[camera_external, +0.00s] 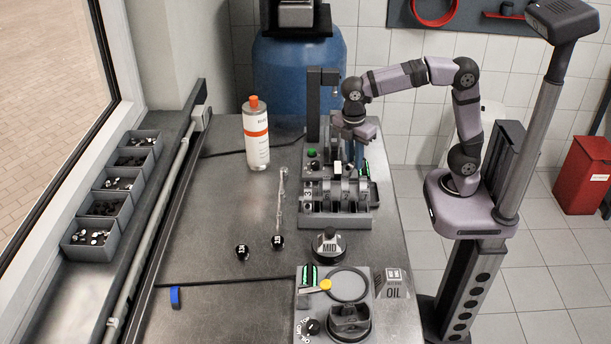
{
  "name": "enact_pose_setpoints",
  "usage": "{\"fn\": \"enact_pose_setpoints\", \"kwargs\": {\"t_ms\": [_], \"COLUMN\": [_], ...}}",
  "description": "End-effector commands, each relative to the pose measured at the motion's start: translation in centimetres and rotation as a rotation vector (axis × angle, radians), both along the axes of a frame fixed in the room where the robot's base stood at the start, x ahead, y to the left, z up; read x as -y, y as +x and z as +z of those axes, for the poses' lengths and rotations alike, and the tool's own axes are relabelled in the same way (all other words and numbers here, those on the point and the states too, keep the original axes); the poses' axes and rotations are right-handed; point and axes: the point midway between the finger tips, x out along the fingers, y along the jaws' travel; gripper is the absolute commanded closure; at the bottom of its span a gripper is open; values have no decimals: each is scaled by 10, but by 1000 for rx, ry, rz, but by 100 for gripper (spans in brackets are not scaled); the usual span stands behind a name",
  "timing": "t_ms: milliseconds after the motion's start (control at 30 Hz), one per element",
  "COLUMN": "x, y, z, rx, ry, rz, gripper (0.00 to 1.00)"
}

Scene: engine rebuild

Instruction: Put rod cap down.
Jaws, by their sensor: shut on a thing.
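My gripper (354,146) points down over the back part of a grey fixture at the back right of the bench. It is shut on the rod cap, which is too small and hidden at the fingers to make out. I cannot tell whether the held part touches the holder.
A white bottle with an orange band (256,134) stands to the left. A MID-marked part (328,245) and a grey tray (304,294) are in front.

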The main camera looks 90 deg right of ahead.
Motion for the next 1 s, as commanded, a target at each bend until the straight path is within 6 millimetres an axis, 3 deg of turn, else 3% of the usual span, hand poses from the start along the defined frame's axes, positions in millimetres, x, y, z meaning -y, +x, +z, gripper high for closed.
{"fn": "enact_pose_setpoints", "kwargs": {"t_ms": [267, 433, 700, 1000], "x": [-8, 8, 50, 56], "y": [2, 11, 12, 11], "z": [10, 10, -4, -5], "rx": [-1, -1, -1, 1], "ry": [0, 0, 1, 1], "rz": [-476, -705, -821, -837], "gripper": [100, 100, 100, 100]}}
